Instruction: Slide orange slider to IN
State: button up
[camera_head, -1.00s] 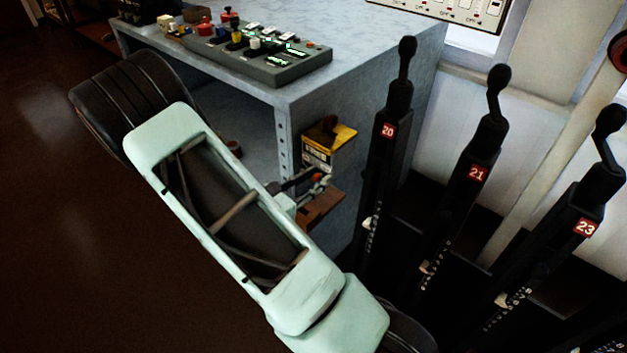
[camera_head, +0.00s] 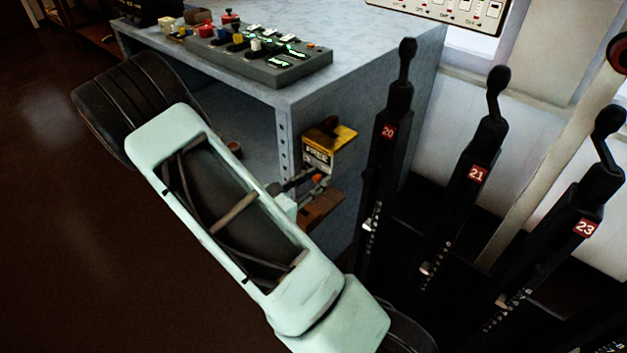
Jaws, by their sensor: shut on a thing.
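The orange slider (camera_head: 316,179) is a small orange piece on the side of the grey-blue desk, below a yellow and black plate (camera_head: 317,160) that reads FREE. It sits just above a brown ledge (camera_head: 321,206). My gripper (camera_head: 306,181) is at the slider, reaching in from the left, and is shut on it. The fingers are small and dark in this view, and my pale green arm hides part of the area. I cannot make out an IN mark.
The desk (camera_head: 365,90) carries a button panel (camera_head: 265,60) on top. Tall black levers numbered 20 (camera_head: 388,130), 21 (camera_head: 475,174) and 23 (camera_head: 583,228) stand close to the right. The dark floor (camera_head: 80,270) at the left is clear.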

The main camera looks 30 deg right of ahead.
aim_at(309, 164)
jog(key=shift+w+d+r, duration=0.15)
jog(key=shift+d, duration=0.2)
jog(key=shift+o, duration=0.4)
jog(key=shift+w+a, duration=0.15)
jog(key=shift+w, duration=0.3)
jog(key=o, duration=0.9)
jog(key=shift+w+a, duration=0.15)
jog(key=shift+w, duration=0.4)
jog(key=shift+w+a, duration=0.15)
jog(key=shift+w, duration=0.35)
jog(key=o, duration=0.4)
jog(key=shift+w+a, duration=0.2)
jog(key=shift+w, duration=0.45)
jog(key=shift+w+a, duration=0.15)
jog(key=shift+w, duration=0.05)
jog(key=shift+c, duration=1)
jog(key=shift+o, duration=0.7)
jog(key=c, duration=0.6)
jog(key=shift+c, duration=0.3)
